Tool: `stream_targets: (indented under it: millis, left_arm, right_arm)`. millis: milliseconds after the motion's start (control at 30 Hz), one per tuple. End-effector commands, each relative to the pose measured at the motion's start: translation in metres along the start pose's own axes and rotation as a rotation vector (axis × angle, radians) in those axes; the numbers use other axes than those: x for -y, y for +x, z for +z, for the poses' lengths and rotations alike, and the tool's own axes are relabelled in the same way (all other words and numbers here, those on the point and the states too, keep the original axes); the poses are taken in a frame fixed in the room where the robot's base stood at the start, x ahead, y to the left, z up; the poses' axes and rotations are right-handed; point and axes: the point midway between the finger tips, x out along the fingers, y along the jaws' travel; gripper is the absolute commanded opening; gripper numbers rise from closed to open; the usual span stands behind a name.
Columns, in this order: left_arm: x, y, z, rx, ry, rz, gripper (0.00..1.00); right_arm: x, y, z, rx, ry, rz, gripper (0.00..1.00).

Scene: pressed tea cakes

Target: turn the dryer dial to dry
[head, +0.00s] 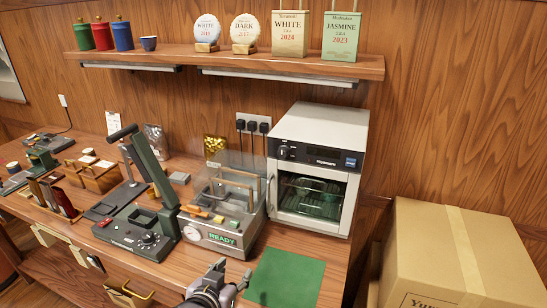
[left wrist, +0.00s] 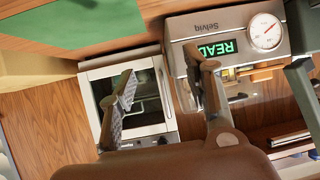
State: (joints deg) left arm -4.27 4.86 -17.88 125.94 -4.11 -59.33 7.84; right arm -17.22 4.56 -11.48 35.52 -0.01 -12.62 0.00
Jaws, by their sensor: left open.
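The dryer (head: 318,168) is a pale box with a glass door at the back right of the counter. Its dark dial (head: 283,151) sits at the left end of the black panel above the door; the setting cannot be read. The dryer also shows upside down in the left wrist view (left wrist: 91,76). My left gripper (head: 232,276) is open and empty near the counter's front edge, in front of and well apart from the dryer. Its two fingers (left wrist: 160,72) show spread in the left wrist view. My right gripper is not in view.
A sealer (head: 218,236) reading READY, with a clear lid and gauge, stands left of the dryer. A green mat (head: 286,277) lies in front of the dryer. A lever press (head: 138,232) is farther left. A cardboard box (head: 455,255) stands at right; a shelf (head: 230,62) hangs above.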

Motion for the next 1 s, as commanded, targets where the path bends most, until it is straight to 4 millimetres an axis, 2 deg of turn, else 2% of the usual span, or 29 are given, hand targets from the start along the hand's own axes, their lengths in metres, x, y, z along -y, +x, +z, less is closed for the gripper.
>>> stream_targets:
  millis: [33, 100, 200, 300, 400, 533, 1000]
  left_arm:
    - [-0.009, -0.003, -0.050, -0.119, 0.007, 0.018, 0.45]
    - [-0.021, -0.013, -0.105, -0.258, 0.013, 0.042, 0.45]
    - [-0.035, -0.030, -0.159, -0.400, 0.020, 0.073, 0.45]
    - [-0.043, -0.041, -0.186, -0.477, 0.025, 0.090, 0.45]
    - [-0.047, -0.042, -0.197, -0.501, 0.026, 0.097, 0.45]
    - [-0.048, -0.030, -0.205, -0.501, 0.025, 0.097, 0.45]
    - [-0.057, 0.054, -0.251, -0.497, 0.026, 0.097, 0.45]
  right_arm:
    - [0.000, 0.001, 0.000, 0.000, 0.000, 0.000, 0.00]
    - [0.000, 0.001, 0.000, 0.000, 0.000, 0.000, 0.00]
    - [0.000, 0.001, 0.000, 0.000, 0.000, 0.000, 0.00]
    - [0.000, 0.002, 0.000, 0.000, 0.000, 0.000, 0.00]
    - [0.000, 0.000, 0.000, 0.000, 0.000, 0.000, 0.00]
    - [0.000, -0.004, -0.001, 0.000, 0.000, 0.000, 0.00]
    - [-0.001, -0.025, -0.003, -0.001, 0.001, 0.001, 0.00]
